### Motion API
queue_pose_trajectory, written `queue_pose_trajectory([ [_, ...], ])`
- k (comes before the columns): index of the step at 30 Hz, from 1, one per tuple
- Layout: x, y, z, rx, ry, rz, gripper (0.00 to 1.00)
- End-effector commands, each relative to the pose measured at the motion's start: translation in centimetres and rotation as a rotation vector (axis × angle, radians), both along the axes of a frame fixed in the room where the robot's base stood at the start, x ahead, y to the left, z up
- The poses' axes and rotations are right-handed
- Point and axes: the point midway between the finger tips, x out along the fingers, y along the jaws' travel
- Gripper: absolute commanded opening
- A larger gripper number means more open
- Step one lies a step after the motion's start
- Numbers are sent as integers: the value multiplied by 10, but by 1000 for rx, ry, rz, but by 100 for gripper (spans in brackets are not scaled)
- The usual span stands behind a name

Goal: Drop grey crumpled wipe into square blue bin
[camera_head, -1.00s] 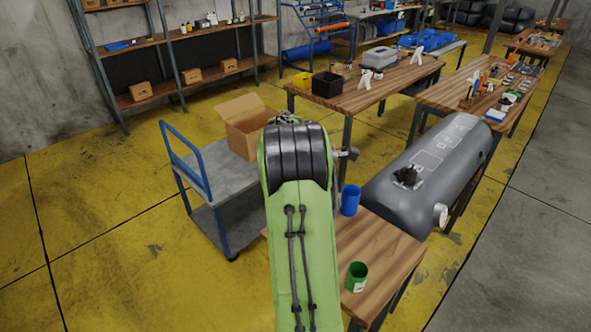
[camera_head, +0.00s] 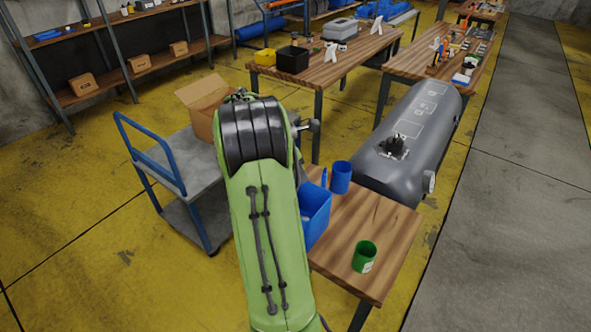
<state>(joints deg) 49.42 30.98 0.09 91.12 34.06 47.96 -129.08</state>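The grey crumpled wipe is not visible. My gripper cannot be made out; the big green arm link fills the middle of the view and hides what lies behind it. A small grey metal part sticks out to the right of the arm's black joint, and I cannot tell what it belongs to.
A blue-handled cart (camera_head: 196,182) and a cardboard box (camera_head: 200,97) are left. Yellow floor is clear at front left.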

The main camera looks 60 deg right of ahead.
Motion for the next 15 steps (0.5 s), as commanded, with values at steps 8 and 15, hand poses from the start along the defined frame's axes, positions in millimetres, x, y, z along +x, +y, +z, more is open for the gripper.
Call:
queue_pose_trajectory([
  [8, 0, 0, -14, -2, -1, -1, 10],
  [15, 0, 0, -13, -2, -1, -1, 61],
])
